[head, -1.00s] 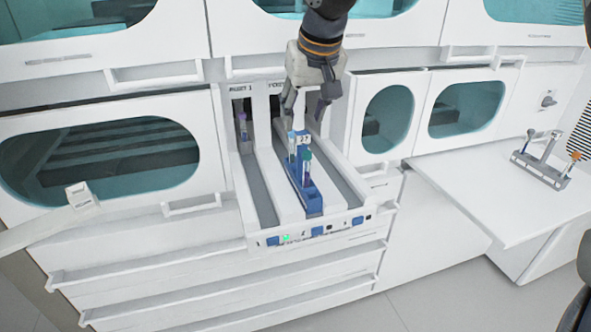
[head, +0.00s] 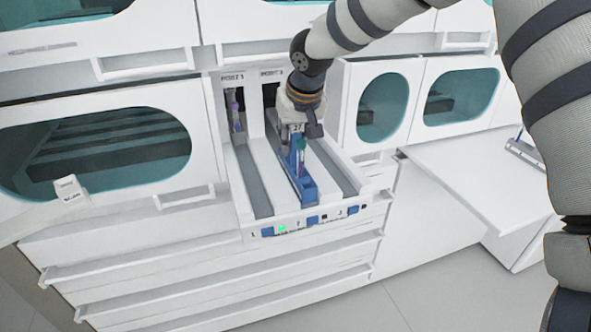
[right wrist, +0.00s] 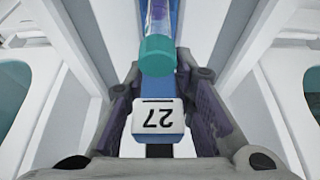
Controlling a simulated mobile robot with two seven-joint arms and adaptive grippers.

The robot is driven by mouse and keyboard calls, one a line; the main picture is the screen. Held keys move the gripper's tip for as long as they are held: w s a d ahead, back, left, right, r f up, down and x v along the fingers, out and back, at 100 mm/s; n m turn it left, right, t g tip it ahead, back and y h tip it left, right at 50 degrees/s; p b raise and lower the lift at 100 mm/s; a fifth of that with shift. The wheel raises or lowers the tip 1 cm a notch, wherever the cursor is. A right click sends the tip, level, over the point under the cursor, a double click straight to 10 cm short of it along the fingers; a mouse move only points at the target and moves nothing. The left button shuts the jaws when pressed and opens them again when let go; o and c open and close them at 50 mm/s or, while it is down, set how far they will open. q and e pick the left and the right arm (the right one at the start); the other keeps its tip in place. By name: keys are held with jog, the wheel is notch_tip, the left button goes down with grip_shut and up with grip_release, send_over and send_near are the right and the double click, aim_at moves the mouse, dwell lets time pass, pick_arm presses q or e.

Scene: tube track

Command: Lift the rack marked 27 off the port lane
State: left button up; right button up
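The rack marked 27 (head: 302,182) is a blue rack standing in the middle lane of the white lane unit (head: 268,180), with a teal-capped tube in it. Its white tag (right wrist: 158,117) reads 27, upside down, in the right wrist view. My right gripper (head: 300,130) is lowered over the rack's back end. In the right wrist view its fingers (right wrist: 160,105) stand either side of the tag, with a narrow gap visible beside it, so they look open around it. The teal cap (right wrist: 158,54) is just beyond the fingers. My left gripper is not in view.
A purple-capped tube (head: 234,108) stands at the back of the left lane. The right lane looks empty. A white shelf (head: 470,190) at right bears a grey rack (head: 524,150), partly hidden by my arm. Cabinet fronts rise close behind the lanes.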

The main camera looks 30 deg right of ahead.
grip_shut()
